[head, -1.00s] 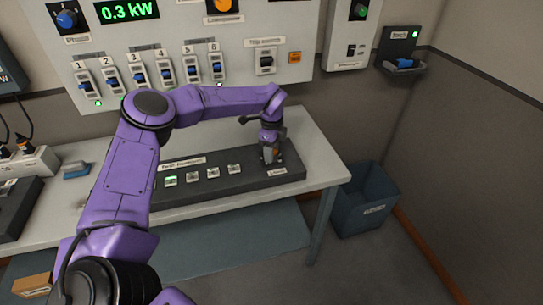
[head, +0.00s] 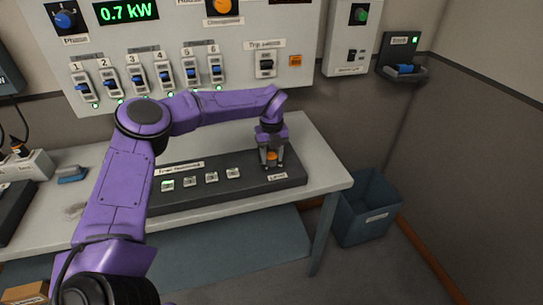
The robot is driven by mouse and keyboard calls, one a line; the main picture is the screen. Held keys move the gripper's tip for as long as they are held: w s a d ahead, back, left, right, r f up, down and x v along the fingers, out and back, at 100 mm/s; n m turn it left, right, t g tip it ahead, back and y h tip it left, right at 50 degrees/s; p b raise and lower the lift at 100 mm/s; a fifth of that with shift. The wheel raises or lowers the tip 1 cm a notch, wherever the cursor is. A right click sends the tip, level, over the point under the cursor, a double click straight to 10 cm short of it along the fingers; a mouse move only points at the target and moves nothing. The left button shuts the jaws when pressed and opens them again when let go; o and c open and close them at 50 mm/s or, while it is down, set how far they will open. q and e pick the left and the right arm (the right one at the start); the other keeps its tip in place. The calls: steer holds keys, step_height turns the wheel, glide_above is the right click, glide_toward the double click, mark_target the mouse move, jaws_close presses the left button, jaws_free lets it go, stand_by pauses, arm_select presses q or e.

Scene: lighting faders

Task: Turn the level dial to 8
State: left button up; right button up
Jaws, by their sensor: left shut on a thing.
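The level dial (head: 271,156) is a small orange knob at the right end of the dark console (head: 232,194) on the bench. Its label (head: 277,177) sits just in front of it. My left gripper (head: 271,162) points down over the dial and is shut on it, one finger on each side. The fingers hide part of the dial, and I cannot read its setting. The wall display (head: 126,11) reads 0.7 kW in green. My right gripper is not in view.
Numbered breaker switches (head: 190,73) and a trip switch (head: 266,64) are on the wall panel behind. A blue bin (head: 368,208) stands right of the bench (head: 318,158).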

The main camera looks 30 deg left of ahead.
arm_select(q)
steer(key=m, duration=0.3)
steer(key=shift+w+a+r+m, duration=0.1)
steer(key=shift+r+m, duration=0.1)
steer(key=shift+m, duration=0.1)
steer(key=m, duration=0.3)
steer(key=shift+m+p, duration=0.3)
steer(key=shift+p, duration=0.1)
steer(key=m, duration=0.3)
steer(key=shift+m+p, duration=0.35)
steer(key=shift+m, duration=0.05)
steer(key=m+p, duration=0.1)
steer(key=m, duration=0.3)
steer(key=shift+r, duration=0.1)
steer(key=m+p, duration=0.1)
steer(key=m, duration=0.4)
steer(key=shift+m, duration=0.4)
steer(key=shift+m+p, duration=0.5)
steer(key=shift+m, duration=1.5)
